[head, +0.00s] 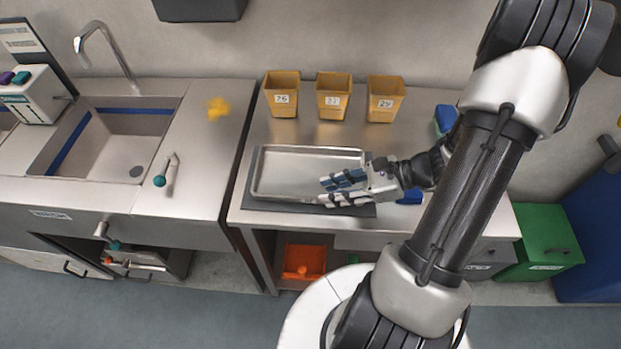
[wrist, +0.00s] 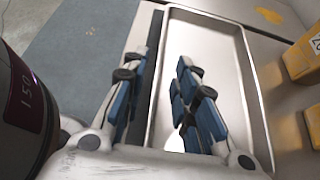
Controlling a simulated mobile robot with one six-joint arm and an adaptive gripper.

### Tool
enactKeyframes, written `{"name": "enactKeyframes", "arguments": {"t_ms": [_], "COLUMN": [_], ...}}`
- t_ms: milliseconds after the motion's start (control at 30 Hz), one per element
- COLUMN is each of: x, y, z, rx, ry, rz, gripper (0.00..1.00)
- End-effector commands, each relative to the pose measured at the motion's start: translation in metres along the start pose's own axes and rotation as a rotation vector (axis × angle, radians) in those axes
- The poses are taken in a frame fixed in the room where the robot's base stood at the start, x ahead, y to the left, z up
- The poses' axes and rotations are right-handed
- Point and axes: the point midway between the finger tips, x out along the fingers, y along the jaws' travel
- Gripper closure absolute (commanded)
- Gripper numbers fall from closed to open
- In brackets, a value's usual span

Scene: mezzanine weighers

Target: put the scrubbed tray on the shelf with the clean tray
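A shallow metal tray (head: 300,178) lies flat and empty on a dark mat (head: 284,205) on the steel counter; it also shows in the wrist view (wrist: 205,60). I cannot tell from its look whether it is the scrubbed one. My gripper (head: 327,191) is at the tray's front right part, its fingers pointing left. In the wrist view my gripper (wrist: 160,65) is open, one finger over the mat outside the tray and the other over its inside. The tray's long front rim runs between them, with no clear contact. No second tray or its shelf is recognisable.
Three tan numbered bins (head: 333,97) stand behind the tray. An orange bin (head: 304,261) sits under the counter. A green bin (head: 541,240) is at right.

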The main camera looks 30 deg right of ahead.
Motion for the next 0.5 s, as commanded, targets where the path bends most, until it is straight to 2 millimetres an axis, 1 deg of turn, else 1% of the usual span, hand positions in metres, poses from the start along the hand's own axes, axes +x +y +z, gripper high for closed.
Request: {"name": "enactKeyframes", "arguments": {"t_ms": [167,333,400,500], "x": [0.011,0.038,0.047,0.056], "y": [0.0,-0.002,-0.003,-0.003], "z": [-0.002,-0.007,-0.007,-0.006], "rx": [-0.001,0.0,-0.002,-0.002], "ry": [0.0,0.0,0.0,0.001], "rz": [0.001,0.004,0.004,0.003], "gripper": [0.73,0.73,0.73,0.73]}}
